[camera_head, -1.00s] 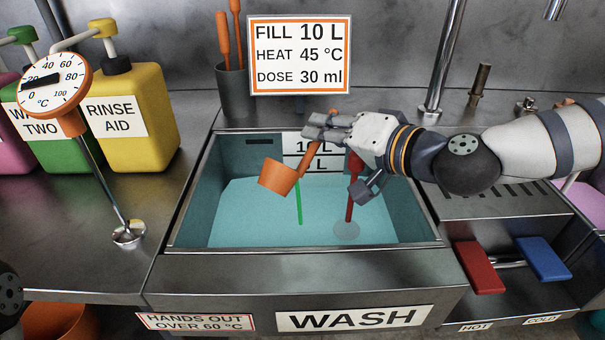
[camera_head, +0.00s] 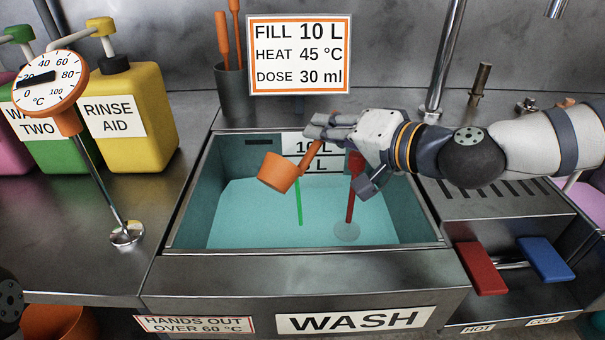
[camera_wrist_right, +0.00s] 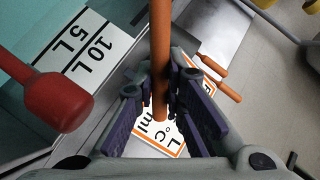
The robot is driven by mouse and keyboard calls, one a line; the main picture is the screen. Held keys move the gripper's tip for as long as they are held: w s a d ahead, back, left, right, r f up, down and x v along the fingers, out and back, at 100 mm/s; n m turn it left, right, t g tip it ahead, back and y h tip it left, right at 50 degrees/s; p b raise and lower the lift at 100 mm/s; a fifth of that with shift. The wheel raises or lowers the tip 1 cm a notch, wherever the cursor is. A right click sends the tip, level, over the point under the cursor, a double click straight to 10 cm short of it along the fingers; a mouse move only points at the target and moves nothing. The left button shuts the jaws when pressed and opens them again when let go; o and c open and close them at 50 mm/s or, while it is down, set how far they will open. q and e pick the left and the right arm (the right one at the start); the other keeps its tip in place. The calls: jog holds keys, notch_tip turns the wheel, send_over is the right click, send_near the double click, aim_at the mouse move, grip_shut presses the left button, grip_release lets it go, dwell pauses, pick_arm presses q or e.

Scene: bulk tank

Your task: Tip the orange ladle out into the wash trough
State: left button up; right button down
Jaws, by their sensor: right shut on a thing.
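The orange ladle (camera_head: 279,173) hangs over the wash trough (camera_head: 190,205), its cup tilted above the pale blue water. Whether the cup holds anything cannot be seen. My right gripper (camera_head: 325,128) reaches in from the right above the trough's back part and is shut on the ladle's handle. In the right wrist view the orange handle (camera_wrist_right: 160,62) runs between the purple finger pads. My left gripper is not in view.
A red-handled tool (camera_head: 352,195) stands in the water right of the ladle, close under my right gripper. A green stick (camera_head: 299,203) stands in the middle. A sign (camera_head: 299,55) and a utensil pot (camera_head: 231,80) stand behind. A dial thermometer (camera_head: 52,82) and pump bottles (camera_head: 137,115) are left.

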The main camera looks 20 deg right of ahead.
jog(key=shift+w+d+r+m+g+y, duration=0.15)
jog(key=shift+d+r+m+g, duration=0.05)
jog(key=shift+m, duration=0.35)
jog(key=shift+w+d+r+m+g+y, duration=0.15)
jog(key=shift+d+r+m+g, duration=0.05)
jog(key=shift+m, duration=0.35)
dwell(1.3)
jog(key=shift+w+d+r+m+g+y+p, duration=0.15)
jog(key=shift+w+d+m+g+y+p, duration=0.15)
jog(key=shift+w+d+m, duration=0.35)
dwell(0.7)
jog(key=shift+s+f, duration=0.1)
jog(key=shift+f, duration=0.1)
